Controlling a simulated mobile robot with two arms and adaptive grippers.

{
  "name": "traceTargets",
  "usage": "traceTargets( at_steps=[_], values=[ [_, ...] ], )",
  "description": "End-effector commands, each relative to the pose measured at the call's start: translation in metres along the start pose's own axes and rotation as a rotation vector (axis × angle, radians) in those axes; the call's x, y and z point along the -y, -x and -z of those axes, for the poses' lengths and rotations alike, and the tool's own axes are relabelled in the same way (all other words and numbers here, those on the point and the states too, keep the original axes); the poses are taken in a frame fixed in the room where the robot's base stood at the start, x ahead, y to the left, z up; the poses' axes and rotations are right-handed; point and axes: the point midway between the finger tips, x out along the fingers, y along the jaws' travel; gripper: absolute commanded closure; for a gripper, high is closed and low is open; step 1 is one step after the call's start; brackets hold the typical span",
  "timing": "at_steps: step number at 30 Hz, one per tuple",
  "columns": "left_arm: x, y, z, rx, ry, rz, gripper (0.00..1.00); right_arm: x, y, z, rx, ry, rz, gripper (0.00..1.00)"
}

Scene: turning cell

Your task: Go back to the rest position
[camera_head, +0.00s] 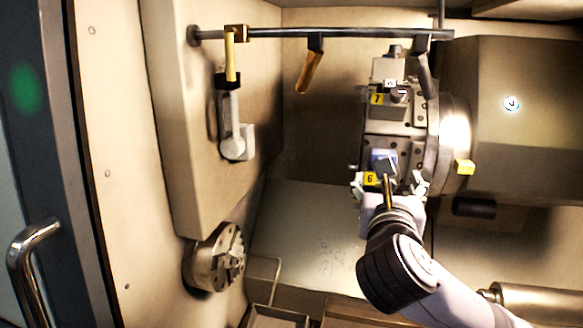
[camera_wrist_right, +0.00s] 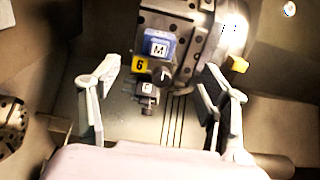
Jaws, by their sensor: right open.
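My right gripper (camera_head: 390,185) is inside the machine, in front of the lower side of the tool turret (camera_head: 445,130). In the right wrist view the gripper (camera_wrist_right: 160,70) has its two pale fingers spread wide, with nothing held between them. Beyond the fingers is a blue block (camera_wrist_right: 161,46) marked M on the turret, beside a yellow label 6 (camera_wrist_right: 139,64). The blue block also shows in the head view (camera_head: 381,158), close to the fingertips and partly covered. I cannot tell whether any finger touches the turret. My left gripper is not in view.
A chuck (camera_head: 213,260) is on the left wall, below a grey probe arm (camera_head: 231,120). A rail (camera_head: 350,33) runs across the top. The door frame with a handle (camera_head: 32,240) borders the left. Open space lies between chuck and turret.

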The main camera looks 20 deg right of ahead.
Motion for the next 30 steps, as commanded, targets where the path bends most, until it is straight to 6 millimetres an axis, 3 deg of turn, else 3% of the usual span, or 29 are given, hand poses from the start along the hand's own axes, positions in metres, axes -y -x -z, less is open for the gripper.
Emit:
traceTargets(
  at_steps=[5,8,14,20,24,30],
  values=[
    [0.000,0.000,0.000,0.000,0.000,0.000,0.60,-0.006,0.001,0.020,-0.046,-0.063,-0.020,0.30],
    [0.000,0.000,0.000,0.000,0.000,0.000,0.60,-0.017,0.004,0.058,-0.143,-0.206,-0.047,0.30],
    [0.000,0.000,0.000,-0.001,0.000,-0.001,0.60,-0.034,0.031,0.168,-0.446,-0.659,-0.010,0.30],
    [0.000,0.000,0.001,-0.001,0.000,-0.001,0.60,-0.033,0.082,0.273,-0.733,-1.141,0.224,0.30],
    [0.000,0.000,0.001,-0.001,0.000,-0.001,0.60,-0.022,0.129,0.336,-0.871,-1.460,0.505,0.30],
    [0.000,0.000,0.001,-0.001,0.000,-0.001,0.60,0.000,0.192,0.398,-0.918,-1.799,0.944,0.30]
  ],
)
